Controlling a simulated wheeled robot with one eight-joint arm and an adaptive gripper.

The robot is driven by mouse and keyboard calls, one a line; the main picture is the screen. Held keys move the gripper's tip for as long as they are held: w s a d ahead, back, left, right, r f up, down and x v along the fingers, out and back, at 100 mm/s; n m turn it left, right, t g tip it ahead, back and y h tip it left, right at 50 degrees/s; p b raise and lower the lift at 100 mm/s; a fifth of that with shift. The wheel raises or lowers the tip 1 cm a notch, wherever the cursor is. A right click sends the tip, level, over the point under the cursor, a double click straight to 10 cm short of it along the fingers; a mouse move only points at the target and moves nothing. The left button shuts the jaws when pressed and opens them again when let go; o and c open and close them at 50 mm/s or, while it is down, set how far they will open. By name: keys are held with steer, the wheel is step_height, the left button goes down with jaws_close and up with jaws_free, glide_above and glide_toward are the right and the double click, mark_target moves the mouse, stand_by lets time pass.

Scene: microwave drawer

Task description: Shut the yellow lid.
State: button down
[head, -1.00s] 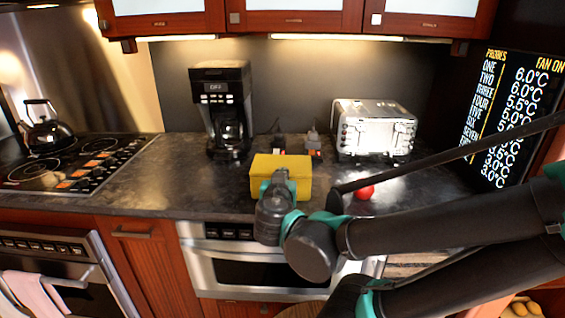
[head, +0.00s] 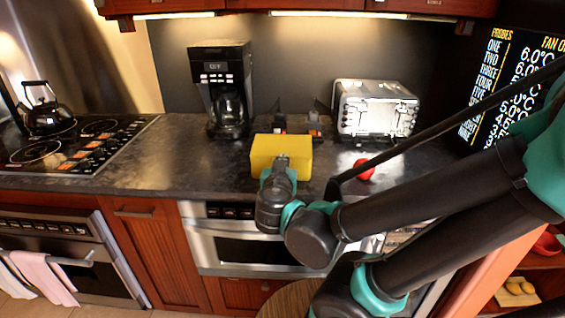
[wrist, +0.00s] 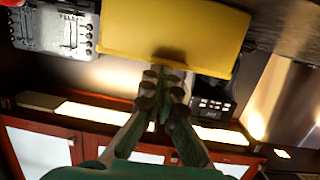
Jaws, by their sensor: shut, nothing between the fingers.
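A yellow box-like thing with the yellow lid (head: 297,148) sits on the dark counter, right of the coffee maker. In the wrist view, which is turned upside down, a broad yellow face (wrist: 190,25) fills the top middle. I cannot tell how far the lid stands open. My gripper (head: 281,161) is in front of the yellow lid in the head view, partly covering it. In the wrist view my shut, empty gripper (wrist: 162,78) has its fingertips close to the yellow edge, with a dark shadow on it. I cannot tell whether they touch.
A coffee maker (head: 222,85) stands behind left and a silver toaster (head: 376,110) behind right. A red ball-like thing (head: 364,170) lies to the right, near my arm. A kettle (head: 46,112) stands on the stove at far left. The counter (head: 180,165) is clear left of the yellow box.

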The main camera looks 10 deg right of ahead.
steer(key=shift+s+f, duration=0.2)
steer(key=shift+f, duration=0.1)
steer(key=shift+r+v, duration=0.25)
steer(key=shift+v, duration=5.55)
steer(key=w+d+f+n+g+y, duration=0.1)
steer(key=d+f+g, duration=0.4)
steer(key=f, duration=0.5)
steer(key=w+d+f+n+g+y, duration=0.1)
steer(key=d+f+g+y, duration=0.1)
steer(key=d+f+g, duration=0.4)
steer(key=shift+w+f+g+y, duration=0.3)
steer(key=shift+w+f, duration=0.05)
steer(key=shift+f, duration=2.15)
